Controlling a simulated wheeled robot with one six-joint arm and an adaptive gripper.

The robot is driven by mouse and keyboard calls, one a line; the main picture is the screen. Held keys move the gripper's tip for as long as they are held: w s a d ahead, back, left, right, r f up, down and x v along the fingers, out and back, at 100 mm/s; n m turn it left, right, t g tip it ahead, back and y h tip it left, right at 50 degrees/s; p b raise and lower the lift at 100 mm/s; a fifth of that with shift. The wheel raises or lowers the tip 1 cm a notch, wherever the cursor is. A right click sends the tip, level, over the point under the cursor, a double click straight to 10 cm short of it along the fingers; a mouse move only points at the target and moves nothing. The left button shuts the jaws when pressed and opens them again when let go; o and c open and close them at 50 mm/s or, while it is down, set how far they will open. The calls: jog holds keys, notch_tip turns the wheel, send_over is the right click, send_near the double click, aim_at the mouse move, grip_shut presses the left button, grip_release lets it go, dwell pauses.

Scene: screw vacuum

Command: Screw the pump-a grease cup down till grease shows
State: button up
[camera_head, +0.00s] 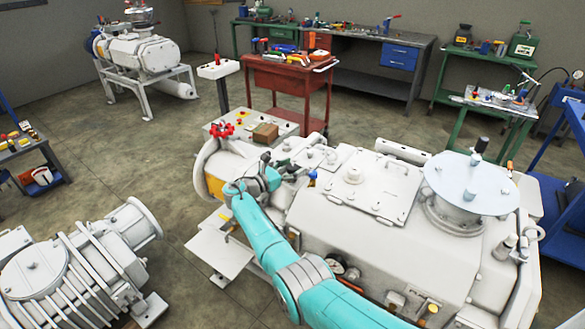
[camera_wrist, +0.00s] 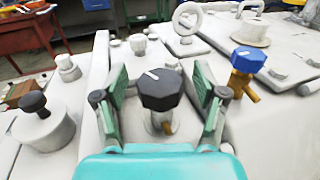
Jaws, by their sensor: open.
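A black faceted cap with a white mark (camera_wrist: 161,90), which looks like the grease cup, stands upright on a pale base on the white pump (camera_head: 330,225). A small brown bit shows below the cap; I cannot tell whether it is grease or a fitting. My gripper (camera_wrist: 160,98) is open, with one green finger on each side of the cap. Gaps show between the fingers and the cap. In the head view my gripper (camera_head: 268,172) is over the pump's left end, and the black cap is hard to make out there.
A blue-capped brass fitting (camera_wrist: 248,62) stands close to the right finger. A black knob on a round boss (camera_wrist: 42,120) is at left. A lifting ring (camera_wrist: 187,18) rises behind. A red handwheel (camera_head: 221,130) and a cardboard box (camera_head: 265,132) are beyond my gripper.

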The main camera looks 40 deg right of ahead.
jog(key=a, duration=1.2)
jog(key=shift+s, duration=0.3)
jog(key=shift+a, duration=0.1)
